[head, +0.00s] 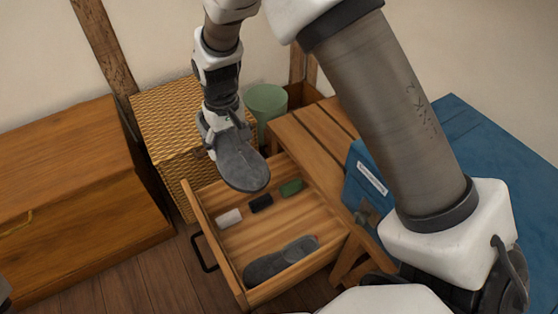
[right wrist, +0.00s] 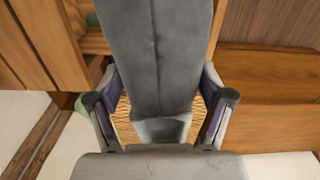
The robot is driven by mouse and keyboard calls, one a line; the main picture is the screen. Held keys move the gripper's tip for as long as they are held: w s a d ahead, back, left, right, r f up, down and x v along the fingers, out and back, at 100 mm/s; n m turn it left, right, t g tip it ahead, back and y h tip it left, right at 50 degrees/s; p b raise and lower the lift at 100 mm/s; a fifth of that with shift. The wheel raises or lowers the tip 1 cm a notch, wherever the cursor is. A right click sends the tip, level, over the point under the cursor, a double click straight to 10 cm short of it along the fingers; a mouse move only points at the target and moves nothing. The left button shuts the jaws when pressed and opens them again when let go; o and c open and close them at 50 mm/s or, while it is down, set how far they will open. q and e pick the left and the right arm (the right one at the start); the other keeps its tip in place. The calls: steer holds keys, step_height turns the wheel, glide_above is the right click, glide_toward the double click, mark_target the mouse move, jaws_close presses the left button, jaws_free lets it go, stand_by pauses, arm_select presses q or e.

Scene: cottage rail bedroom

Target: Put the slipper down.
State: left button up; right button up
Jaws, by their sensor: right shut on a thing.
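A grey slipper (head: 240,165) hangs in my right gripper (head: 222,133), above the back left part of an open wooden drawer (head: 190,205). The right gripper is shut on it. In the right wrist view the slipper (right wrist: 165,60) lies between the two fingers and hides much of what is behind. A second grey slipper (head: 278,262) lies in the front of the drawer, apart from the held one. My left gripper does not show clearly in either view.
The drawer also holds white (head: 229,217), navy (head: 261,203) and green (head: 291,188) rolls. A woven basket (head: 165,125), a green bin (head: 266,102) and a wooden chest (head: 70,185) stand around it. A blue box (head: 360,190) and blue bed (head: 490,150) are at right.

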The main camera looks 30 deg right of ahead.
steer(key=s+d+f+m+b, duration=0.1)
steer(key=f+m+b, duration=0.3)
steer(key=f, duration=0.9)
steer(key=s+d+f+m+b, duration=0.1)
steer(key=d+f+m+b, duration=0.2)
steer(key=f+m, duration=0.5)
steer(key=s+d+f+m+b, duration=0.2)
steer(key=f+m+b, duration=0.3)
steer(key=f, duration=1.3)
steer(key=shift+s+d+m+b, duration=0.1)
steer(key=shift+d+m+b, duration=0.25)
steer(key=shift+m, duration=0.45)
steer(key=shift+a+f, duration=0.1)
steer(key=shift+f, duration=0.25)
steer(key=shift+a+r, duration=0.15)
steer(key=shift+a, duration=0.5)
steer(key=shift+a+b, duration=0.85)
steer(key=shift+a, duration=0.4)
steer(key=shift+f+b, duration=0.6)
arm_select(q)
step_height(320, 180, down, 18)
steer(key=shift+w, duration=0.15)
arm_select(e)
steer(key=shift+r, duration=0.1)
